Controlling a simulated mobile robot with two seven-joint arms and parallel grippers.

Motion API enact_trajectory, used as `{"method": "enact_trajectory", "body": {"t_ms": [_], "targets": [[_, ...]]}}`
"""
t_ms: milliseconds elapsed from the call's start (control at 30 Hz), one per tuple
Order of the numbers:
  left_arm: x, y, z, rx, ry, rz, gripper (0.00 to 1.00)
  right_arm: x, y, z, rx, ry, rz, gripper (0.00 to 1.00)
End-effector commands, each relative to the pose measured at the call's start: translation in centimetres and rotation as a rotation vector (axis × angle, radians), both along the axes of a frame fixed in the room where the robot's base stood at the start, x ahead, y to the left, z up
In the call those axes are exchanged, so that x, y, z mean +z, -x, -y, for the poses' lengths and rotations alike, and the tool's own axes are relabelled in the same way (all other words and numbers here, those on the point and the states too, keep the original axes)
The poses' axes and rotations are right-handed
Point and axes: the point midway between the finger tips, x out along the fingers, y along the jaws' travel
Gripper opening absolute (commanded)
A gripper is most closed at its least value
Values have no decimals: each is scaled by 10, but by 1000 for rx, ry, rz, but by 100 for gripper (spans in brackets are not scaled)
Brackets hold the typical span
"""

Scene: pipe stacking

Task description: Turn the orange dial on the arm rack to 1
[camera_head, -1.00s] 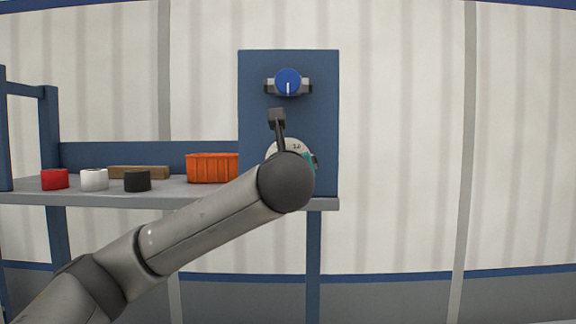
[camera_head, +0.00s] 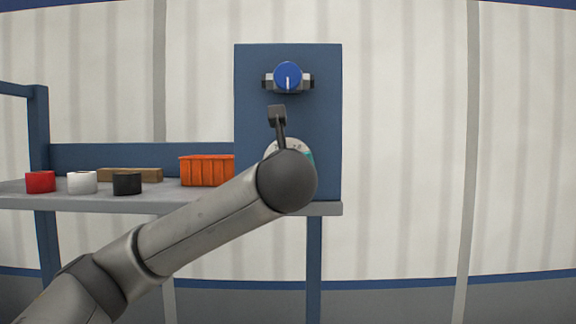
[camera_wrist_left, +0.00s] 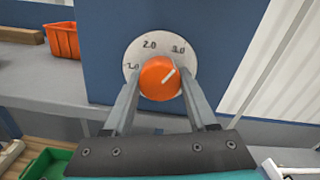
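The orange dial (camera_wrist_left: 160,78) sits on a white round plate (camera_wrist_left: 134,55) marked 1.0, 2.0 and 3.0. Its white pointer line is tilted up and right, toward the 3.0 mark. In the wrist view my left gripper (camera_wrist_left: 159,72) is open, with one finger on each side of the dial; I cannot tell whether they touch it. In the head view my left arm hides the dial and most of the gripper; only part of the white plate (camera_head: 272,149) shows. My right gripper is not in view.
A blue dial (camera_head: 288,76) is higher on the blue panel (camera_head: 255,120). A green bin (camera_wrist_left: 50,168) is lower left.

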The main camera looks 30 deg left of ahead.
Motion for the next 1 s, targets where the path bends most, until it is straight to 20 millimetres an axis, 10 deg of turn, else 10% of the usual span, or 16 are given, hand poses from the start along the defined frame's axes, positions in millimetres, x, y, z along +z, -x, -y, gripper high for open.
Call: {"method": "enact_trajectory", "body": {"t_ms": [467, 1000], "targets": [[0, 0, 0, 1, 0, 0, 2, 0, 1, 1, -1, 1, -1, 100], [-1, -1, 0, 0, 153, 91, 2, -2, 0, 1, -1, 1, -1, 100]]}}
